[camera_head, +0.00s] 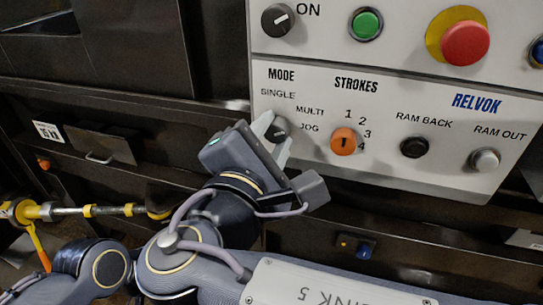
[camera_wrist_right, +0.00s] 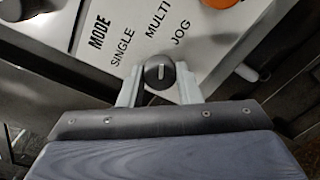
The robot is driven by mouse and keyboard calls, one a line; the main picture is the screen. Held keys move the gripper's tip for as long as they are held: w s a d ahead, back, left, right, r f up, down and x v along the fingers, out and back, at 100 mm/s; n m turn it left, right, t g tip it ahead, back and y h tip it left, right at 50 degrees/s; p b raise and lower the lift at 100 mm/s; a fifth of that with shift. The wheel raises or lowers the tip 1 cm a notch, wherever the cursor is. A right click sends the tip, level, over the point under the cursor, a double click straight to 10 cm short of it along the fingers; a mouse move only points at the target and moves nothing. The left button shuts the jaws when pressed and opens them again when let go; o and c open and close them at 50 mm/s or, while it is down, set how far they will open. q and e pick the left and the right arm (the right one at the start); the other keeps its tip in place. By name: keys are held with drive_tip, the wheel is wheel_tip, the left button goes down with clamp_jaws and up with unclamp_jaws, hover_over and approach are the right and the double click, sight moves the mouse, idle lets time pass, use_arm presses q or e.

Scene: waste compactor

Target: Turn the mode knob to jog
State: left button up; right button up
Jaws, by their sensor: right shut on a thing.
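The mode knob (camera_head: 279,127) is a small dark round knob on the light panel, below the MODE label. It also shows in the wrist view (camera_wrist_right: 159,72), with a white pointer line. There the line stands about upright in the picture, roughly toward MULTI; SINGLE is up-left of the knob and JOG up-right. My right gripper (camera_head: 274,136) is shut on the knob, one pale finger on each side, as the wrist view shows (camera_wrist_right: 159,84). In the head view the fingers partly hide the knob and its pointer cannot be read. My left gripper is not in view.
On the same panel are the orange strokes knob (camera_head: 343,141), black RAM BACK button (camera_head: 414,147), grey RAM OUT button (camera_head: 484,160), ON knob (camera_head: 278,20), green button (camera_head: 366,23) and red mushroom button (camera_head: 465,44). A yellow-and-grey rod (camera_head: 110,210) is at left.

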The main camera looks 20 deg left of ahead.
drive_tip(key=m+b, duration=0.3)
drive_tip(key=shift+f, duration=0.25)
drive_tip(key=shift+r+m+b, duration=0.2)
drive_tip(key=shift+m+b, duration=0.9)
drive_tip(key=shift+b, duration=0.15)
drive_tip(key=o, duration=1)
drive_tip(key=shift+c, duration=0.2)
drive_tip(key=shift+s, duration=0.1)
drive_tip(key=s, duration=0.7)
drive_tip(key=shift+s+a+r, duration=0.15)
drive_tip(key=shift+s, duration=0.2)
